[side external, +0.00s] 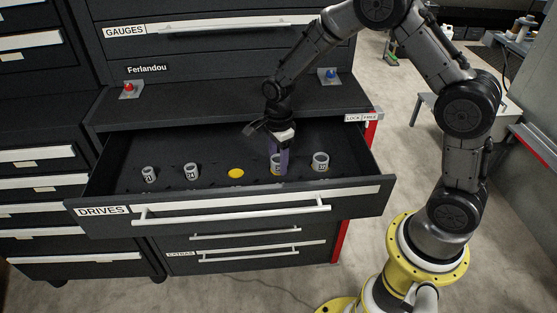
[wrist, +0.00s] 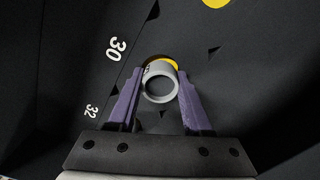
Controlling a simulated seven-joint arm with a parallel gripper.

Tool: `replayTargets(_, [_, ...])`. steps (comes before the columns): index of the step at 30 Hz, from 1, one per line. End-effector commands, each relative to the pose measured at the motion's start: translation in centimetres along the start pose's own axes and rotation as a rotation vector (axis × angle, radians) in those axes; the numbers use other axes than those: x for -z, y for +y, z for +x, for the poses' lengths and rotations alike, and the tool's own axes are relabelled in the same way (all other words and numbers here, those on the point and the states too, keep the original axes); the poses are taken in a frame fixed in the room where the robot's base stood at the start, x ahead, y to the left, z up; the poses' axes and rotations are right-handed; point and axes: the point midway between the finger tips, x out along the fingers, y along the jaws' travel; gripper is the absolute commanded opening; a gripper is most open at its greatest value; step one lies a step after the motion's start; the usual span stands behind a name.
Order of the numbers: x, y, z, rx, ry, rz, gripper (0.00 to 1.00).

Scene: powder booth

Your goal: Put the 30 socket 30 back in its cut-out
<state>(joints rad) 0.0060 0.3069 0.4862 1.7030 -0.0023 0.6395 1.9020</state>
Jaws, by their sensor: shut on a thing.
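The 30 socket (wrist: 160,84), a grey ring, is between the purple fingers of my gripper (wrist: 159,92), which are shut on it. In the side view my gripper (side external: 279,157) reaches down into the open drawer and partly covers the socket (side external: 276,167). A yellow crescent of the cut-out (wrist: 172,62) shows beyond the socket's rim, next to the printed 30. The socket is over or at this cut-out and covers most of it. I cannot tell whether its base is inside.
The open DRIVES drawer (side external: 355,193) also holds grey sockets at left (side external: 148,175), left-centre (side external: 191,172) and right (side external: 320,162). An empty yellow cut-out (side external: 236,173) lies left of my gripper. The drawer walls surround the work.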

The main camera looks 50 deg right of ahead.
Motion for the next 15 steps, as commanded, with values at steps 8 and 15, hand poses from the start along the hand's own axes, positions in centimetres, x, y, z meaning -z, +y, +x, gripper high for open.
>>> replayTargets(8, [-0.12,0.5,0.99,-0.014,0.001,0.003,0.0])
replayTargets(15, [-0.16,0.55,1.27,-0.015,0.0,0.004,0.0])
